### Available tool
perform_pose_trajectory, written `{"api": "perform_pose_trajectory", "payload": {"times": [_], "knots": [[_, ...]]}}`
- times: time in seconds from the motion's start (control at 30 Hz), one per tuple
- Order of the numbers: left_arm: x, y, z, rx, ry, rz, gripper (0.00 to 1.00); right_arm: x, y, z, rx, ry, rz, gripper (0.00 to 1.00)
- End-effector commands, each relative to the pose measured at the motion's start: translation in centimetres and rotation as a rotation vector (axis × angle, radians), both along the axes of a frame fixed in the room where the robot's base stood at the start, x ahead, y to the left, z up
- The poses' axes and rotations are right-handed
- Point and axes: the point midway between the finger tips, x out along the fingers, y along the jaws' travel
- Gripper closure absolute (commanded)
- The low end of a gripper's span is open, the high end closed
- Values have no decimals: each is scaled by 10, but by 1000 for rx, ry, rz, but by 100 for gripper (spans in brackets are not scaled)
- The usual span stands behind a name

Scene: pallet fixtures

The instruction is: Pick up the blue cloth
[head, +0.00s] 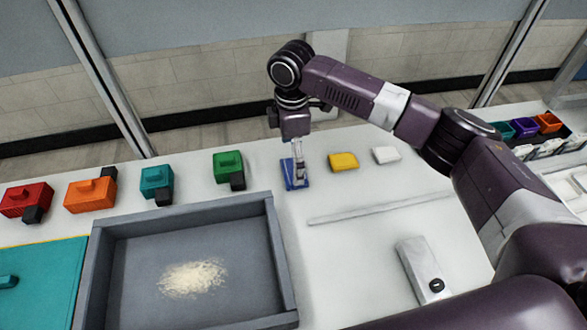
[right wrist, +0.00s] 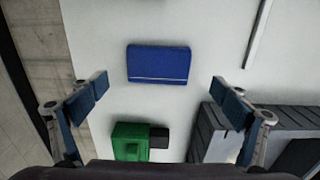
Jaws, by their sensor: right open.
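The blue cloth (head: 293,175) lies folded on the white table, behind the right part of the grey tray. In the right wrist view the cloth (right wrist: 158,63) is a blue rectangle with a pale line along one edge. My right gripper (head: 299,172) is above the cloth, pointing down, and hides part of it in the head view. In the right wrist view the two fingers (right wrist: 160,97) are wide apart with nothing between them, and the cloth lies beyond their tips. My left gripper is not in view.
A yellow block (head: 343,161) and a white block (head: 386,155) lie right of the cloth. A green block (head: 228,166) is left of it. The grey tray (head: 283,262) holds pale grains. A thin white strip (head: 370,209) lies in front.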

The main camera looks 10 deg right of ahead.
Motion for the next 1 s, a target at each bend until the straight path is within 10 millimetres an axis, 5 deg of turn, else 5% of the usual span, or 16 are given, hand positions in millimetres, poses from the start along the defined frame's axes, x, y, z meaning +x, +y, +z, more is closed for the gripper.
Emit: {"api": "perform_pose_trajectory", "payload": {"times": [0.23, 0.53, 0.9, 1.0], "knots": [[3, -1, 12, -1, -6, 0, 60, -1, -5, -34, -2, 3, 0, 7], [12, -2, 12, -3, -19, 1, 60, 0, -5, -40, -1, 0, 0, 7], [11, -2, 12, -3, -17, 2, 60, 0, -5, -39, -1, 0, 0, 48], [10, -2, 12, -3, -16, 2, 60, 0, -5, -39, -1, 0, 0, 50]]}}
